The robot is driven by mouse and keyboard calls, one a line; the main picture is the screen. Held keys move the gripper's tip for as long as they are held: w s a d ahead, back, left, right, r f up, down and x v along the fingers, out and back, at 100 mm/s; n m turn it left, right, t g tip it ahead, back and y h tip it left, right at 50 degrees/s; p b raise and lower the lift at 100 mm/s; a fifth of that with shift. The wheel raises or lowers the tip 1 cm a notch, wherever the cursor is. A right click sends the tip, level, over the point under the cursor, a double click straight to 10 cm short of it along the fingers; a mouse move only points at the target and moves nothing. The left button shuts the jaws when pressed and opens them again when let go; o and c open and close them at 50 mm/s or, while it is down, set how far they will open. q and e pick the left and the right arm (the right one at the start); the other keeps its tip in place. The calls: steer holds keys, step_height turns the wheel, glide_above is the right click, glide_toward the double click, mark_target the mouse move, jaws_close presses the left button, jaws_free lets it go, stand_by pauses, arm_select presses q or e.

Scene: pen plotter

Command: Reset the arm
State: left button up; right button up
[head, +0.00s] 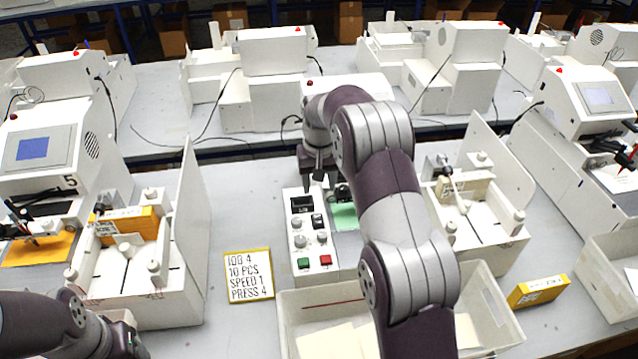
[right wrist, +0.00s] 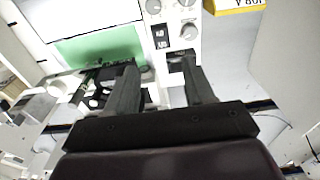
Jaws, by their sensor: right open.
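My right arm reaches over the middle plotter station. My right gripper (head: 320,178) is open and points down above the top of the white control panel (head: 311,274). In the right wrist view its two dark fingers (right wrist: 162,75) stand apart with nothing seen between them. The panel has knobs, dark switches, a green button (head: 304,262) and a red button (head: 325,260). A black plotter mechanism (head: 343,191) sits right of the gripper, by a green sheet (head: 345,216); both are partly hidden by my arm. The sheet also shows in the right wrist view (right wrist: 100,47). My left gripper is not seen.
A yellow-edged job card (head: 248,276) lies left of the panel. A white bin (head: 300,302) stands in front. White feeder units with upright panels (head: 190,215) flank the station on both sides. A yellow box (head: 538,291) lies at right. More white machines line the back.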

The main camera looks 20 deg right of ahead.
steer(key=shift+w, duration=0.1)
steer(key=s+a+f+n+b, duration=0.1)
steer(key=s+a+f+b, duration=0.1)
steer(key=s, duration=1.1)
steer(key=s+a+f+n+b, duration=0.2)
steer(key=s+a, duration=0.5)
steer(key=s, duration=0.6)
steer(key=shift+s+f+t+b, duration=0.2)
steer(key=shift+s+t+b, duration=0.15)
steer(key=shift+b, duration=0.55)
steer(key=shift+s+a, duration=0.15)
steer(key=shift+s, duration=0.05)
steer(key=shift+w, duration=0.15)
